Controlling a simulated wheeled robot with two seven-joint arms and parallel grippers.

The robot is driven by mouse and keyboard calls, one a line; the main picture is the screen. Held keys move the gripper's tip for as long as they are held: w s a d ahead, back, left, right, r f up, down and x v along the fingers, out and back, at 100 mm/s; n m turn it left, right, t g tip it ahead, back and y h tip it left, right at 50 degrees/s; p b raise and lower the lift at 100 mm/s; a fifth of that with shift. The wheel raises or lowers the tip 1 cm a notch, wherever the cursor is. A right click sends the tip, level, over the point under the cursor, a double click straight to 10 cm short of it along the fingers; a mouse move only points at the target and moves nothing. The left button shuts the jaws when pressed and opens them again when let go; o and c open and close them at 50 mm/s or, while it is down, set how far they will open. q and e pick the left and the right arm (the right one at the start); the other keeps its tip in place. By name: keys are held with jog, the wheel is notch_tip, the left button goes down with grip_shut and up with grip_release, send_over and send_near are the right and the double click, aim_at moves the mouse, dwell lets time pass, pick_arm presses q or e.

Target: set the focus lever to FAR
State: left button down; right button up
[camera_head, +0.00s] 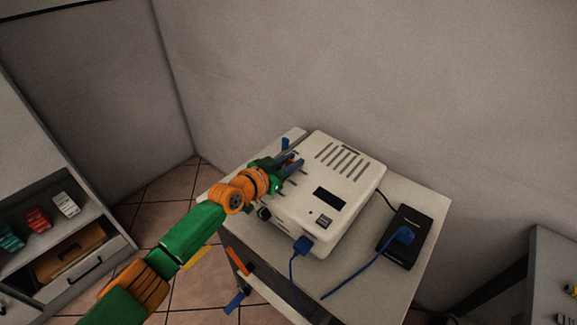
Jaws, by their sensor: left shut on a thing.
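A white box-shaped device (330,190) with a slotted top lies on a small table. Its left side has slots, and my left gripper (291,163) is there, at the upper left edge of the device. The gripper is shut on a small part there, which looks like the focus lever. The lever itself is mostly hidden by the fingers, and its setting and any FAR mark cannot be read. My right gripper is not in view.
A blue plug (303,244) with a cable sits at the device's front. A black box (413,236) with another blue plug (403,235) lies to its right. The table (366,283) has bare room at the front. A shelf (75,272) stands at left, with walls behind.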

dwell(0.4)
pick_arm(q)
jog(key=c, duration=1)
grip_release()
jog(key=shift+c, duration=0.2)
jog(key=o, duration=0.3)
jog(key=shift+w+d+f, duration=0.1)
jog(key=shift+w+d, duration=0.05)
jog(key=shift+w+f, duration=0.1)
jog(key=shift+w, duration=0.05)
jog(key=p+v, duration=0.2)
jog(key=v, duration=0.4)
jog(key=shift+s+a+r, duration=0.2)
jog(key=shift+s+a, duration=0.15)
jog(key=shift+s, duration=0.15)
